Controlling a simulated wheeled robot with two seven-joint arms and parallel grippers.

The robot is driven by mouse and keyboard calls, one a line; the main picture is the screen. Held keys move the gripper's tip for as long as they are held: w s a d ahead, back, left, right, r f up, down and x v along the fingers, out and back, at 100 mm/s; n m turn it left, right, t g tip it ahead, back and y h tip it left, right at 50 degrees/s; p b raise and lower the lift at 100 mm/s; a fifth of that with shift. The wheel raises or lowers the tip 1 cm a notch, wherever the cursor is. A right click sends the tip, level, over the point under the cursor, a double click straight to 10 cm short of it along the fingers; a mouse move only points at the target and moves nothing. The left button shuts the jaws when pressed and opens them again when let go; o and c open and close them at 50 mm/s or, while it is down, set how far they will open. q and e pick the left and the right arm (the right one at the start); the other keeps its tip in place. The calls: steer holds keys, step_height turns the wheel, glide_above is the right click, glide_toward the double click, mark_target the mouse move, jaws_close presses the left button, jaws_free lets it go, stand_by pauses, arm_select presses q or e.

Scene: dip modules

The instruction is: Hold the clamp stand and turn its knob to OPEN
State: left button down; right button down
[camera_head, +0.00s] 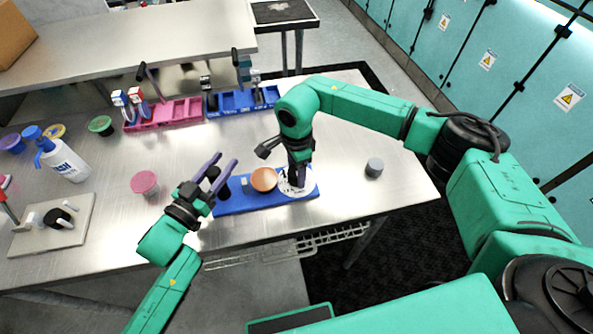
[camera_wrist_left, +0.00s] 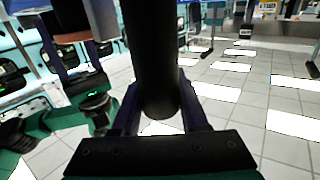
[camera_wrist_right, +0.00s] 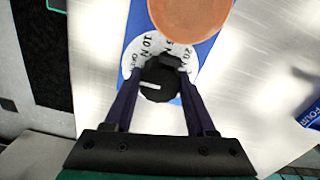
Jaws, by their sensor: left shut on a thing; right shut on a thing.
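The clamp stand has a blue base (camera_head: 240,202), a black post at its left end, an orange round top (camera_head: 264,179) and a white dial with a black knob at its right end. My left gripper (camera_head: 214,172) is shut around the black post (camera_wrist_left: 155,70). My right gripper (camera_head: 297,180) comes down over the dial and is shut on the black knob (camera_wrist_right: 160,82). In the right wrist view the white dial (camera_wrist_right: 137,50) shows "10 N" and "20 N" marks. The knob's white line points left there, towards partly hidden lettering that I cannot read surely.
A grey cylinder (camera_head: 374,167) stands right of the stand. Red (camera_head: 166,116) and blue (camera_head: 238,102) trays are behind. The table between is clear.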

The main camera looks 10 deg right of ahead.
mark_target(296, 171)
arm_select(q)
steer(key=shift+f, duration=0.1)
arm_select(e)
steer(key=shift+a, duration=0.1)
steer(key=c, duration=0.5)
jaws_free()
step_height(296, 171, up, 12)
arm_select(q)
steer(key=shift+c, duration=1.8)
jaws_free()
